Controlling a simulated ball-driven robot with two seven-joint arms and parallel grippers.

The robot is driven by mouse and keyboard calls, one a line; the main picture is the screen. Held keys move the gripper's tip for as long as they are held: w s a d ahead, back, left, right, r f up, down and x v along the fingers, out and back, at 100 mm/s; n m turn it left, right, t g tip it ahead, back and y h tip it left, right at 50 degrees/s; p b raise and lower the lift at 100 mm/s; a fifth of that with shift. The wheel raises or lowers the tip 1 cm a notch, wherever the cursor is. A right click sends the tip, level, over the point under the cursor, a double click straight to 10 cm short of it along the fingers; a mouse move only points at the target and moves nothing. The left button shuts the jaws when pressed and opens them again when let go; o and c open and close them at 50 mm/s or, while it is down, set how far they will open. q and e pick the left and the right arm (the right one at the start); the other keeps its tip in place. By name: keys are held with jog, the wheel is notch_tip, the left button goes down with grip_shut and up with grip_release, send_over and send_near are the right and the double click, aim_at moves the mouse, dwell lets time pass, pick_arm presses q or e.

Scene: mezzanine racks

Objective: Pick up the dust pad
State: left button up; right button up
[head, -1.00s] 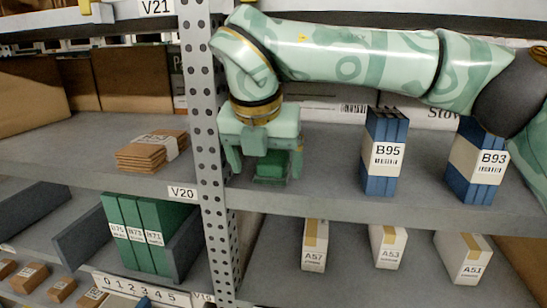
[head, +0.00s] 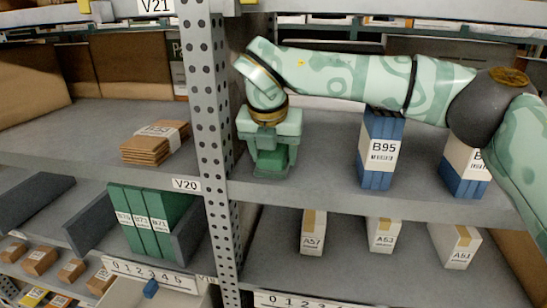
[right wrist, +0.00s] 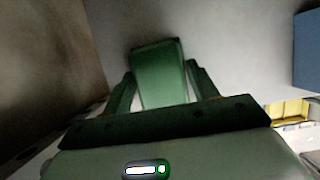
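The dust pad is a small green block (head: 272,160) on the grey middle shelf, just right of the perforated post. My right gripper (head: 272,156) comes down over it from above, with a finger on each side. Whether the pad's underside touches the shelf cannot be told. My left gripper is not in view.
The perforated post (head: 209,110) stands close left of my gripper. Blue-and-white boxes B95 (head: 380,150) and B93 (head: 464,165) stand to the right on the same shelf. Brown flat packs (head: 153,146) lie left of the post. White boxes, such as A57 (head: 313,232), stand below.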

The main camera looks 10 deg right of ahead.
jog(key=c, duration=0.4)
jog(key=shift+w+r, duration=0.1)
jog(key=shift+r, duration=0.2)
jog(key=shift+r+b, duration=0.4)
jog(key=shift+b, duration=0.1)
jog(key=shift+s+a+b, duration=1.1)
jog(key=shift+s+a, duration=0.05)
jog(key=shift+s, duration=1.65)
jog(key=shift+s+a+b, duration=1.15)
jog(key=shift+s, duration=1.65)
jog(key=shift+s+a+b, duration=1.1)
jog(key=shift+s+a, duration=0.05)
jog(key=shift+s, duration=1.65)
